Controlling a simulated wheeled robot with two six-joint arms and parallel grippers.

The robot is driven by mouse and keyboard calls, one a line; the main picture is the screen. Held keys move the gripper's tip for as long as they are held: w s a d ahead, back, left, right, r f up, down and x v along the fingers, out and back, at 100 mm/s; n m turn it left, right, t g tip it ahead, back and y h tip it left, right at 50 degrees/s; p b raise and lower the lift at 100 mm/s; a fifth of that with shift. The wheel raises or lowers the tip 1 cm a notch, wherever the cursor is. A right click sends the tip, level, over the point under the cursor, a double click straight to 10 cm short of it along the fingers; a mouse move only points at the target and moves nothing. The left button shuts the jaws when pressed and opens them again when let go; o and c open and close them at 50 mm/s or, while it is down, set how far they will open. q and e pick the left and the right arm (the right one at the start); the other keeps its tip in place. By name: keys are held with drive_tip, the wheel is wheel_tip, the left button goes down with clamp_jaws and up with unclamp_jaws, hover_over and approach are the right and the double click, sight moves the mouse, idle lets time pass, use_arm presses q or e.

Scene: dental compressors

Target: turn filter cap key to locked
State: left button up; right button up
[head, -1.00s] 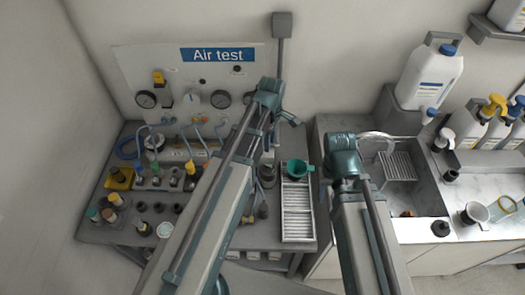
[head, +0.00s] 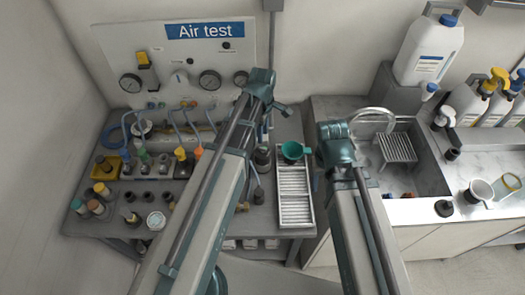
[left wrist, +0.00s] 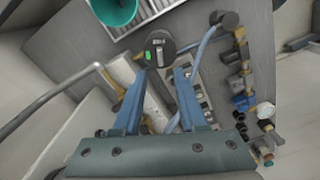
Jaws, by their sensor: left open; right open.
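A dark round filter cap (left wrist: 160,48) with a pale key-like piece and a small green mark on top shows in the left wrist view, just beyond my left fingertips. A dark cylinder beside the green funnel (head: 262,157) in the head view looks like the same cap. My left gripper (left wrist: 162,74) is open, with its two blue fingers apart and nothing between them. The cap lies ahead of the tips; I cannot tell whether they touch it.
A green funnel (head: 292,151) sits at a white slatted tray (head: 295,222) right of the cap. Hoses, fittings and an Air test panel (head: 175,65) stand left. A sink (head: 425,175) and bottles are at the right. A hose (left wrist: 200,50) runs close beside the cap.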

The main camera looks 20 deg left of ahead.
sight(263, 150)
use_arm(q)
wheel_tip(263, 150, down, 8)
drive_tip(key=b, duration=0.6)
drive_tip(key=shift+r, duration=0.25)
drive_tip(key=shift+r, duration=0.1)
clamp_jaws()
